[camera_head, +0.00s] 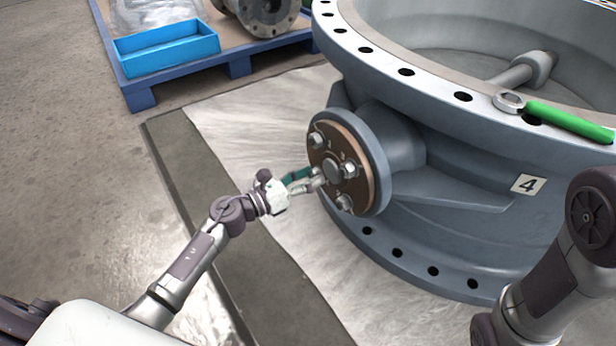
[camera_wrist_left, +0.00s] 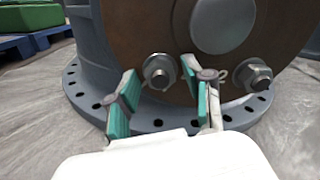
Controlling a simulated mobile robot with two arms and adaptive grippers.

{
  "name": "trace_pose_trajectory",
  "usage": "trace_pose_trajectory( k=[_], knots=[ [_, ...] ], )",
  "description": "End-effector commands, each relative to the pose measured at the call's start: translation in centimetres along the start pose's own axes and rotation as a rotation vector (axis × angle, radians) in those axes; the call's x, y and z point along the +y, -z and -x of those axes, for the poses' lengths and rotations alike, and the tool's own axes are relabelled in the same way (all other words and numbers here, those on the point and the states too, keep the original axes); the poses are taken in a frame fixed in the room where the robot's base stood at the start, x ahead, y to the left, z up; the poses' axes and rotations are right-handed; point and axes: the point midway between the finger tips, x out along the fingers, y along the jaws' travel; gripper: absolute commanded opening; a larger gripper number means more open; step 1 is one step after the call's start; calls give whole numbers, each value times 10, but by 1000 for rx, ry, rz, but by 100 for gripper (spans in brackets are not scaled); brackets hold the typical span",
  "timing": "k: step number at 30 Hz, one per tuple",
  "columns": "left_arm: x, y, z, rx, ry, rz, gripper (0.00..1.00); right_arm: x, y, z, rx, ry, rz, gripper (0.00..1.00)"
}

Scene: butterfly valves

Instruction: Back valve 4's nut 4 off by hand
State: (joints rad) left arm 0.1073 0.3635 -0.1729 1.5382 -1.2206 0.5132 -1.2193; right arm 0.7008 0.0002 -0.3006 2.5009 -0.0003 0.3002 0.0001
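Valve 4 (camera_head: 450,160) is a large grey-blue body with a "4" label (camera_head: 528,184). Its side boss carries a round brown plate (camera_head: 364,188) with several hex nuts around a central shaft end (camera_head: 333,168). The small marks by the nuts are too small to read surely. My left gripper (camera_head: 312,179) is at the plate's left edge. In the left wrist view its teal-padded fingers (camera_wrist_left: 163,92) stand apart, with one nut (camera_wrist_left: 160,72) just beyond the gap between them; contact cannot be told. Another nut (camera_wrist_left: 254,74) is to the right. My right gripper is out of view.
A green-handled wrench (camera_head: 565,121) lies on the valve's top rim. A blue bin (camera_head: 166,50) and a flanged part (camera_head: 264,14) are on a blue pallet at the back left. The floor at left is clear. My right arm is at the right edge.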

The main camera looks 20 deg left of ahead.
Motion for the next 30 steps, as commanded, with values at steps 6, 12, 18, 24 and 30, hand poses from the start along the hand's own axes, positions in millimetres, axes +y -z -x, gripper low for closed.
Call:
trace_pose_trajectory(
  k=[6,12,18,24,30],
  knots=[
    [0,0,0,0,0,0,10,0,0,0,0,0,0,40],
    [0,0,0,0,0,3,0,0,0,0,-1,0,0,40],
    [0,-1,0,1,0,43,0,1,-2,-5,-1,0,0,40],
    [0,-3,0,1,-1,155,0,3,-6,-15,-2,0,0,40],
    [0,-3,1,3,-2,328,0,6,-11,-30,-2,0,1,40]
  ],
)
